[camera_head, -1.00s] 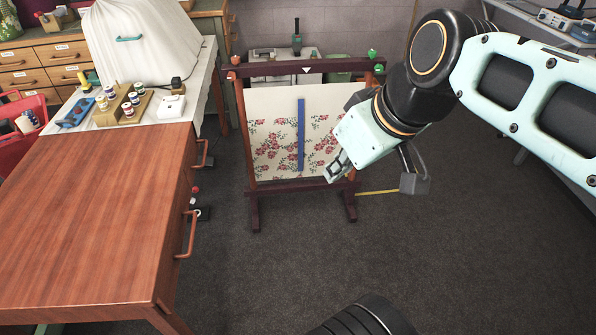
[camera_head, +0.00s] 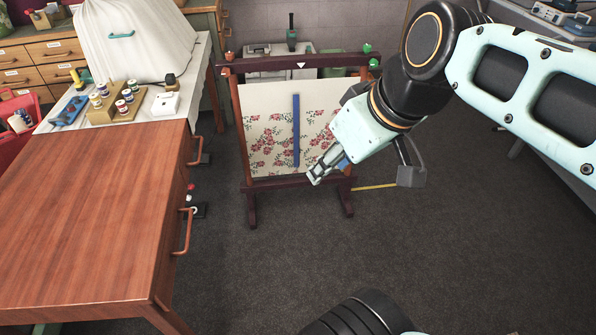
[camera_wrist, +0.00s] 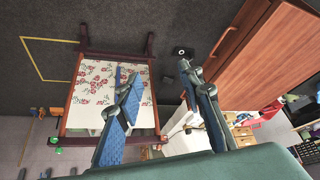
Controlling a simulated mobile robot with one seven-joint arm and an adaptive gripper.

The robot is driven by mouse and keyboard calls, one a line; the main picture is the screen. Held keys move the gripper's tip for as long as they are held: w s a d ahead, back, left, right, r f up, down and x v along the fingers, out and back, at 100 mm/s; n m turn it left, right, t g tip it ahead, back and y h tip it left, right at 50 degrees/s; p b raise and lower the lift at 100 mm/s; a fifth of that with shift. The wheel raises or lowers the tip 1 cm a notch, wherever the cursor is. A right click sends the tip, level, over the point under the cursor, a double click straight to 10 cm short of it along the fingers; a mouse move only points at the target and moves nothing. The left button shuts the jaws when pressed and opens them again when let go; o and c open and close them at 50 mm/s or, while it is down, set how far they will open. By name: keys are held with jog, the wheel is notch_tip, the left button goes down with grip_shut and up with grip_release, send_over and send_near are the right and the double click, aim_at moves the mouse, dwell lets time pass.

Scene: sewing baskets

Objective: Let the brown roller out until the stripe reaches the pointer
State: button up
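A wooden stand holds a cream cloth (camera_head: 265,98) with red flowers and a vertical blue stripe (camera_head: 296,130). A small white pointer (camera_head: 300,65) sits on the dark top bar (camera_head: 270,66), above the stripe's upper end. An orange knob (camera_head: 229,57) is at the bar's left end and green knobs (camera_head: 368,48) are at its right. I cannot tell which part is the brown roller. My gripper (camera_head: 316,177) shows near the cloth's lower right corner, apparently in front of the stand. In the wrist view its blue-padded fingers (camera_wrist: 165,115) are spread, with nothing held between them.
A reddish-brown desk (camera_head: 100,220) with protruding handles stands at the left. The dark floor (camera_head: 270,260) before the stand is clear. A yellow floor line (camera_head: 374,187) runs right of the stand.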

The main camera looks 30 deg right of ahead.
notch_tip(320, 180, up, 6)
jog(key=p, duration=0.3)
jog(key=shift+p, duration=0.4)
jog(key=w+a+f+m, duration=0.2)
jog(key=a+f, duration=0.2)
jog(key=a, duration=0.8)
notch_tip(320, 180, up, 16)
jog(key=p, duration=1.5)
jog(key=shift+s+d+h, duration=0.2)
jog(key=shift+h, duration=0.2)
jog(key=shift+c, duration=0.8)
jog(key=shift+w, duration=0.15)
